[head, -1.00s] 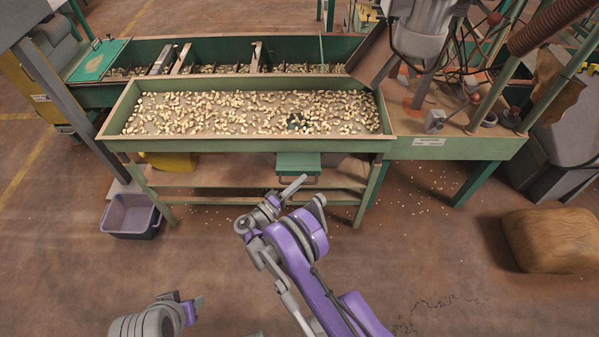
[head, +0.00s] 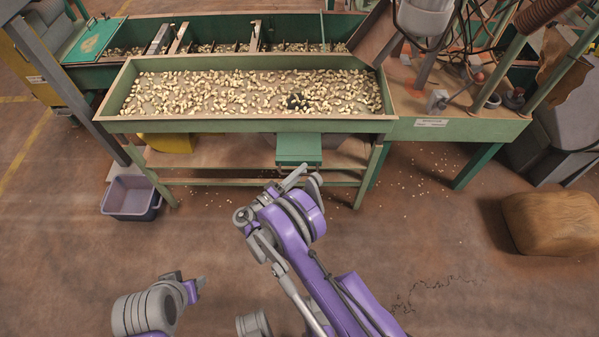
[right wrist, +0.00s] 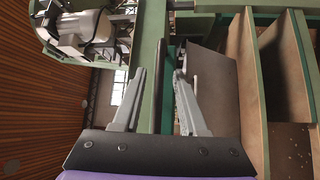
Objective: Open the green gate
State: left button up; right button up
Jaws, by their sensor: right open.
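The green gate (head: 298,149) is a small green box-like piece under the front edge of the nut tray (head: 250,127), at its middle right. My right gripper (head: 296,176) is just in front of and below it in the head view. In the right wrist view the right gripper (right wrist: 161,78) has its two grey fingers spread apart. Green edges and a dark rod-like bar (right wrist: 170,95) show between them. I cannot tell whether a finger touches the gate. My left gripper (head: 196,286) is low at the left, far from the gate; its jaws are too small to read.
Cashew-like nuts fill the tray. A wooden shelf (head: 230,185) lies below it. A purple-grey bin (head: 131,197) stands on the floor at left, and a brown sack-like block (head: 552,222) at right. Floor in front is mostly open, with scattered nuts.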

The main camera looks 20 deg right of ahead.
jog(key=v, duration=1.1)
dwell(0.3)
